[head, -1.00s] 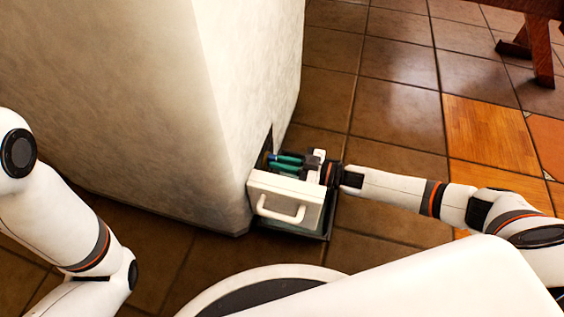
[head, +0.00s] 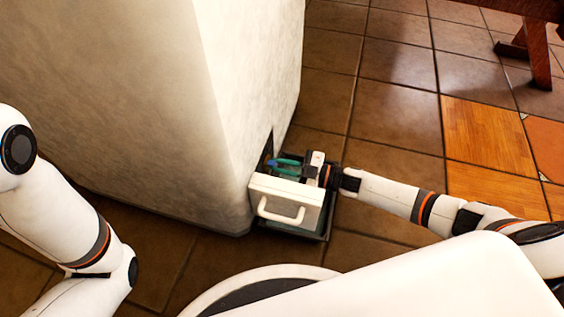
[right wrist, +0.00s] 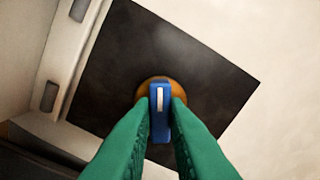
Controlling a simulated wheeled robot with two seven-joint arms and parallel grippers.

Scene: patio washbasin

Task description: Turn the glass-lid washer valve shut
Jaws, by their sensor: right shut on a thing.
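The valve has a blue handle with a white stripe on a round brass-coloured body; the handle (right wrist: 159,98) shows in the right wrist view in front of a dark square plate (right wrist: 165,50). My right gripper (right wrist: 160,112) has its two green fingers closed on the sides of this handle. In the head view my right gripper (head: 284,166) reaches in from the right, at the dark recess low in the pale block, and a bit of blue shows at its fingertips. The stripe stands nearly upright in the wrist view. My left arm shows at the left, but its gripper is out of frame.
A white-fronted box (head: 288,189) with a pull handle and dark edges stands just in front of my right gripper. The large pale block (head: 150,110) fills the left. Tiled floor (head: 385,110) lies open at the right, with a wooden bench leg (head: 541,55) far off.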

